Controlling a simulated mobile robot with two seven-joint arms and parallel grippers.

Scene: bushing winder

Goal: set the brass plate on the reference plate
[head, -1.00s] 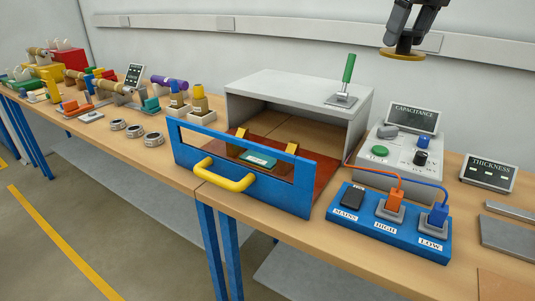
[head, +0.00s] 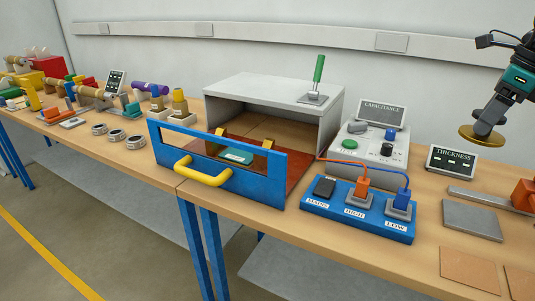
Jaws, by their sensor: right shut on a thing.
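The brass plate (head: 481,138) is a round gold disc at the right of the head view. My right gripper (head: 486,128) is shut on it and holds it in the air, above and to the right of the thickness display. The grey flat slab (head: 472,220) on the bench, in front of the thickness display, looks like the reference plate. The brass plate is well above it and apart from it. My left gripper does not show.
The thickness display (head: 451,161) stands behind the slab, with a grey bar (head: 490,198) and an orange part (head: 523,194) beside it. The blue switch block (head: 358,212) with cables, the capacitance meter (head: 368,150) and the grey enclosure (head: 270,95) stand to the left. Brown squares (head: 469,269) lie in front.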

